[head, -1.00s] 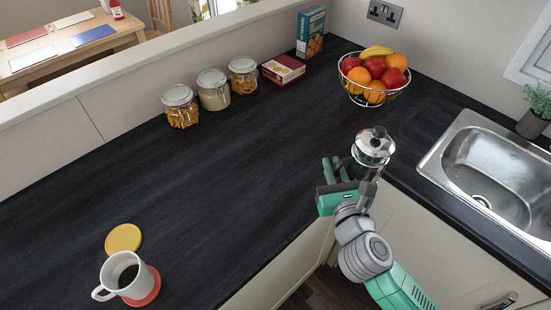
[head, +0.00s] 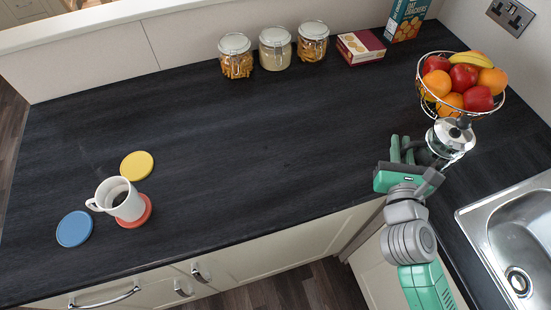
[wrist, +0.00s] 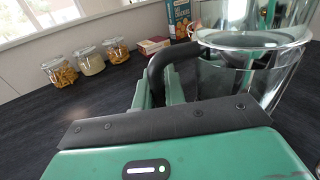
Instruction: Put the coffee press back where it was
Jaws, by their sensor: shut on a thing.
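The coffee press (head: 450,138) has a clear glass body, a shiny metal lid and a black knob. My gripper (head: 408,152) is shut on its black handle, at the right of the counter in front of the fruit bowl. In the wrist view the press's glass (wrist: 245,75) fills the upper right, with its black handle (wrist: 165,62) between my fingers. The press looks upright; I cannot tell how high it is above the counter. On the left, a yellow coaster (head: 137,165) and a blue coaster (head: 74,229) lie bare. A white mug (head: 122,200) of dark drink stands on a red coaster (head: 143,214).
A wire fruit bowl (head: 423,97) is close behind the press. Several jars and boxes, including a cracker box (head: 404,20), line the back wall. A steel sink (head: 478,228) is at the right. The middle of the counter (head: 270,150) is clear.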

